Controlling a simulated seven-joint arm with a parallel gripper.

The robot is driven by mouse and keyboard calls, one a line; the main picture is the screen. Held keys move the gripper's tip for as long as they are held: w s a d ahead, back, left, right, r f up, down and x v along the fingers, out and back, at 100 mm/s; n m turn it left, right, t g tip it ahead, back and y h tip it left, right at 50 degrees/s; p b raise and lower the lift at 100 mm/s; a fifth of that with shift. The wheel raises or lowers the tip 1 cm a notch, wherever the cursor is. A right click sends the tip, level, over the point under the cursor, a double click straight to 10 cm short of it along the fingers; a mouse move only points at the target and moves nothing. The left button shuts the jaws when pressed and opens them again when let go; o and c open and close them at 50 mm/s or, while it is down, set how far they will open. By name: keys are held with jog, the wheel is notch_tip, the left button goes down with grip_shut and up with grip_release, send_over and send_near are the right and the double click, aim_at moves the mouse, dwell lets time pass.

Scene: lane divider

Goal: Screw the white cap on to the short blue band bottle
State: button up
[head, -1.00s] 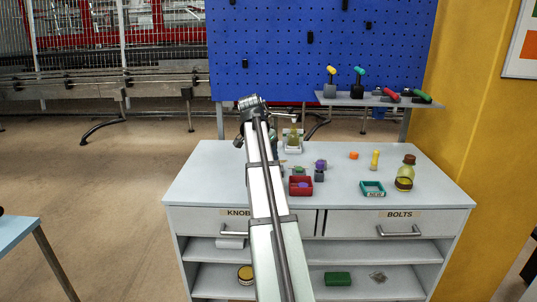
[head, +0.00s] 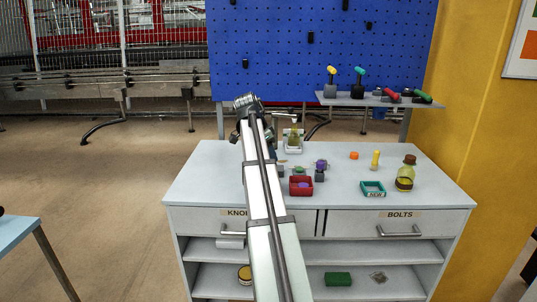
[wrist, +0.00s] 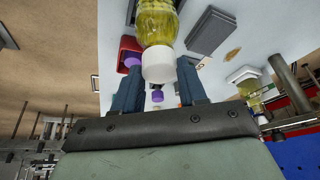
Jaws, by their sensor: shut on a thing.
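In the wrist view, the white cap (wrist: 158,66) is between the two blue fingers of my gripper (wrist: 160,75), which is shut on it. A clear bottle (wrist: 157,20) with yellow-green liquid is in line with the cap, at its mouth end. The cap appears to sit against the bottle's mouth; I cannot tell how far it is threaded. The bottle's far end is cut off by the picture edge and no blue band shows. In the head view, my arm hides the fingers, the cap and this bottle.
Another bottle (head: 294,138) stands in a white fixture at the back. Free bench lies front right.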

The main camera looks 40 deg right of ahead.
jog(key=shift+m, duration=0.8)
jog(key=shift+w+m+g, duration=0.15)
jog(key=shift+m+g, duration=0.45)
jog(key=shift+m, duration=0.3)
jog(key=o, duration=0.6)
